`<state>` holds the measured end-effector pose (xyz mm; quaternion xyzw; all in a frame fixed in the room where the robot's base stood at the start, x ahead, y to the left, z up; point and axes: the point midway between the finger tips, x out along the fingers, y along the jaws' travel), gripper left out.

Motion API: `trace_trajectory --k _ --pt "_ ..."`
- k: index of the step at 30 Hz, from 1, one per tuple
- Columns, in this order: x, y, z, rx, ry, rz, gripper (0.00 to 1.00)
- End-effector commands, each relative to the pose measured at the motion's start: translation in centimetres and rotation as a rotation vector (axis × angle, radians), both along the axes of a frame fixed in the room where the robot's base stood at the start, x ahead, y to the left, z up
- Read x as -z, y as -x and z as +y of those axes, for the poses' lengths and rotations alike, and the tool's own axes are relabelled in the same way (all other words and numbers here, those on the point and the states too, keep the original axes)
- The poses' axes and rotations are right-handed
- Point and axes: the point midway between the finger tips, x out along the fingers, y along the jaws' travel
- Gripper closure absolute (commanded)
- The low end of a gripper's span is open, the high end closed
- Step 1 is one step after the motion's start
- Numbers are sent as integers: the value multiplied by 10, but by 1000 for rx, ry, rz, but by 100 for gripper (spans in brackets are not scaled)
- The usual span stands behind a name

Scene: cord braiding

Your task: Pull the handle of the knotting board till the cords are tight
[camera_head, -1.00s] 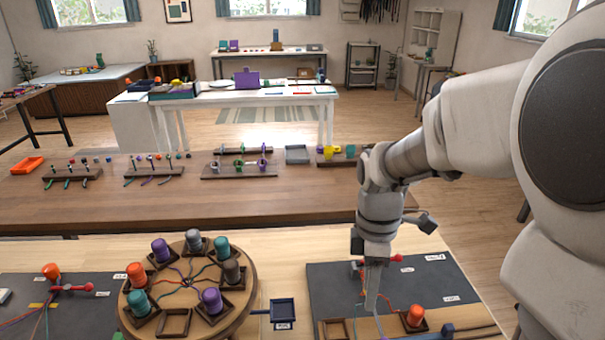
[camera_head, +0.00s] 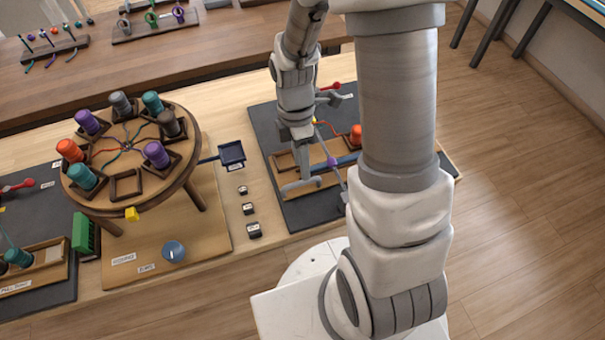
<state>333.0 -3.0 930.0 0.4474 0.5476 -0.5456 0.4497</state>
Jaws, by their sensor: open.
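A dark board (camera_head: 262,123) with coloured cords lies on the right of the bench, partly hidden by my arm. My gripper (camera_head: 302,184) is open and points down over the left part of this tray, apart from the red handle. Whether it touches anything is unclear. A second dark board (camera_head: 42,214) at the left edge also has a red handle (camera_head: 18,186). I cannot tell which is the knotting board.
A round wooden stand (camera_head: 98,199) with several spools stands left of my gripper. A small dark blue tray (camera_head: 231,153) and several small dark blocks lie between them. A long brown table (camera_head: 215,45) runs behind.

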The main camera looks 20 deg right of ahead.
Motion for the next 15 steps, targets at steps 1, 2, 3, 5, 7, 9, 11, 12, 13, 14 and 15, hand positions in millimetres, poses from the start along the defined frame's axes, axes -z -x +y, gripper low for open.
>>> trace_trajectory --k 1,2,3,5,7,9,11,12,13,14,15 --pt "11 3 0 0 0 5 53" --pt "15 4 0 0 0 5 53" --pt "21 5 0 1 0 4 53" --pt "28 6 0 1 0 3 53" --pt "34 7 0 1 0 3 53" --pt "38 8 0 1 0 1 53" --pt "40 8 0 1 0 0 53" --pt "40 8 0 1 0 0 53" --pt "40 8 0 1 0 0 53" --pt "41 8 0 1 0 0 53" --pt "40 8 0 1 0 0 53"
